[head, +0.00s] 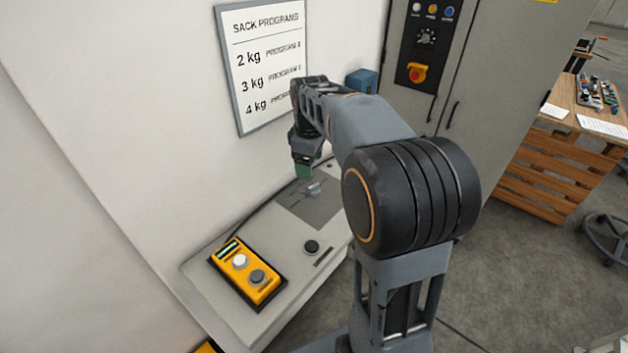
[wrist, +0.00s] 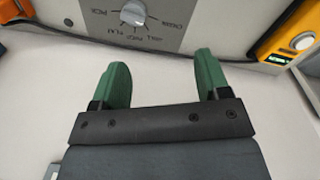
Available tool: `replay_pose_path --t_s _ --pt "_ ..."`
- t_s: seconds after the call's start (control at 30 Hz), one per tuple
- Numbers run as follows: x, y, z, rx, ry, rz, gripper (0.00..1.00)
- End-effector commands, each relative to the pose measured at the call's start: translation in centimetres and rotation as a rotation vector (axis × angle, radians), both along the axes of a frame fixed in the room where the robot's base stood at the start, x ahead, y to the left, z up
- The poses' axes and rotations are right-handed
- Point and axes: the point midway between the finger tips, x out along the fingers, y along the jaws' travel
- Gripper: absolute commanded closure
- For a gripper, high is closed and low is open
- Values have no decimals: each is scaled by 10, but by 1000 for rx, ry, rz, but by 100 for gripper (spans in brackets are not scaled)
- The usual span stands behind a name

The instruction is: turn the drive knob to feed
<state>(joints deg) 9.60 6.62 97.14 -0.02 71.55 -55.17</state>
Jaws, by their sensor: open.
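A light grey knob (head: 314,188) sits on a dark grey plate (head: 322,208) on the sloping console. It also shows in the wrist view (wrist: 133,14), at the top, with small labels around it that are too upside down and small to read surely. Which label it points to is unclear. My gripper (head: 303,174) hangs near the knob, to its upper left in the head view. In the wrist view my gripper (wrist: 162,60) has its two green fingers spread with nothing between them. The knob lies beyond the fingertips, nearer the left one, and is not touched.
A yellow button box (head: 247,275) with a white and a dark button stands at the console's near end. A black knob (head: 311,246) sits between it and the plate. A wall sign (head: 262,60) hangs behind my arm. A cabinet (head: 447,70) stands at the back right.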

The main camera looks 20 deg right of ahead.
Motion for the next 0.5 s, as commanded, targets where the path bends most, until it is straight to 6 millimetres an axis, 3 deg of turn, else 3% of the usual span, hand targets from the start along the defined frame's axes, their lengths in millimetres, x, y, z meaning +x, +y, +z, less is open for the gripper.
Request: replay_pose_path --t_s 0.03,0.2,0.37,0.5 --pt "13 -8 2 -1 23 49 31" --pt "38 -27 0 2 67 188 31" --pt "46 -34 -11 6 84 240 31" --pt "46 -36 -32 6 86 246 31"
